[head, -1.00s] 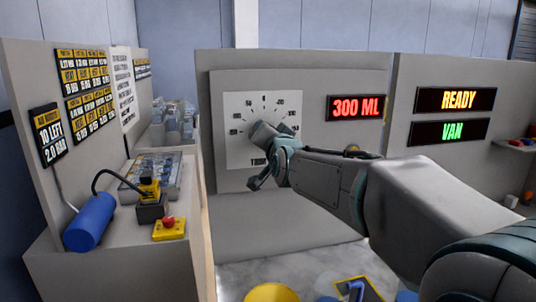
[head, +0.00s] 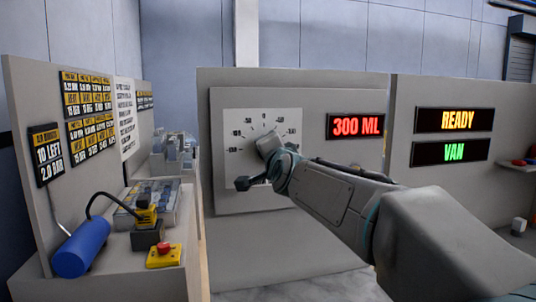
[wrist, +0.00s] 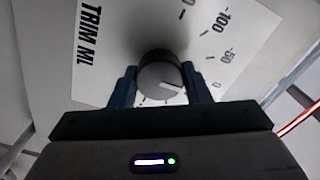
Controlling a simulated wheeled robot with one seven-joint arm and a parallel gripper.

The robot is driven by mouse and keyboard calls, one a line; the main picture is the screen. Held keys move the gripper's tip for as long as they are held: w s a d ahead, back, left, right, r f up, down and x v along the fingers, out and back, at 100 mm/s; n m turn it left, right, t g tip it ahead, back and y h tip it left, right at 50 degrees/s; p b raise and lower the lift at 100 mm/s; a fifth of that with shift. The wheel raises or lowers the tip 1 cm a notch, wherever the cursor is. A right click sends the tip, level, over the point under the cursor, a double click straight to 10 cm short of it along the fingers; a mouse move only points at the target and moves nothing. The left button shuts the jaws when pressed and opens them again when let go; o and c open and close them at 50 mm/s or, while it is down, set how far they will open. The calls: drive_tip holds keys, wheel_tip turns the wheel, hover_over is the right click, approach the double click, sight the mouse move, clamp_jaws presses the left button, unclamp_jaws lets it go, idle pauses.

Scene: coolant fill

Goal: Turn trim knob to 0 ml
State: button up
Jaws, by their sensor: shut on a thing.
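My gripper (wrist: 161,84) is shut on the knob, one finger on each side. In the head view the knob (head: 266,143) shows in front of the white dial plate (head: 235,120), and my gripper (head: 276,153) partly covers it and the plate's lower lettering. The wrist view shows TRIM ML on the plate.
A red 300 ML display (head: 356,126) hangs right of the dial. READY (head: 457,120) and VAN (head: 454,150) signs are farther right. On the left bench are a blue cylinder (head: 81,247), a yellow box with a red button (head: 164,255) and racks of parts.

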drive_tip(key=o, duration=1)
drive_tip(key=b+v, duration=0.2)
drive_tip(key=v, duration=1.1)
drive_tip(key=shift+s, duration=0.4)
drive_tip(key=shift+d, duration=0.1)
drive_tip(key=s+d+f+n+g+h+p, duration=0.1)
drive_tip(key=s+d+f+n+g+p, duration=0.25)
drive_tip(key=f, duration=0.55)
drive_tip(key=s+d+f+n+g+h+p, duration=0.2)
drive_tip(key=s+d+f+g, duration=0.25)
drive_tip(key=f, duration=0.45)
drive_tip(key=s+d+f+n+g+h+p, duration=0.1)
drive_tip(key=s+d+f+n+g, duration=0.1)
drive_tip(key=s+f, duration=0.3)
drive_tip(key=s+d+f+n+g+h+p, duration=0.1)
drive_tip(key=s+d+f+g, duration=0.3)
drive_tip(key=s, duration=0.3)
drive_tip(key=shift+d+f+n+g+p, duration=0.15)
drive_tip(key=shift+f+n+g+p, duration=0.15)
drive_tip(key=shift+f+n, duration=0.1)
